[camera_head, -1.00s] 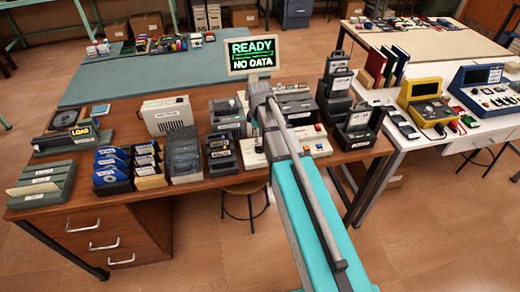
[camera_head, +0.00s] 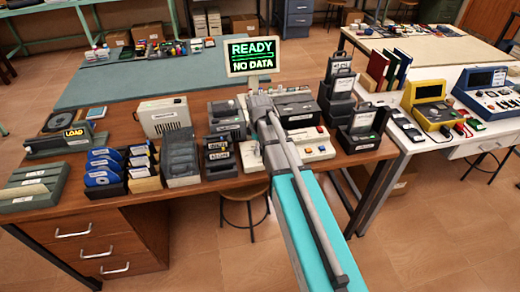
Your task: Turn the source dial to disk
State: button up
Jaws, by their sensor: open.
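An off-white console (camera_head: 318,146) with small coloured buttons stands on the brown desk, partly hidden behind my arm.
Disk holders (camera_head: 104,172), a dark case (camera_head: 181,158) and a vented box (camera_head: 165,117) crowd the desk's left. Black stacked units (camera_head: 362,128) stand right of the console. A stool (camera_head: 245,193) is under the desk. A white table (camera_head: 470,130) with instruments adjoins on the right.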

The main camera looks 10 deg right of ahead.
grip_shut()
jog(key=shift+d, duration=0.15)
dwell(0.4)
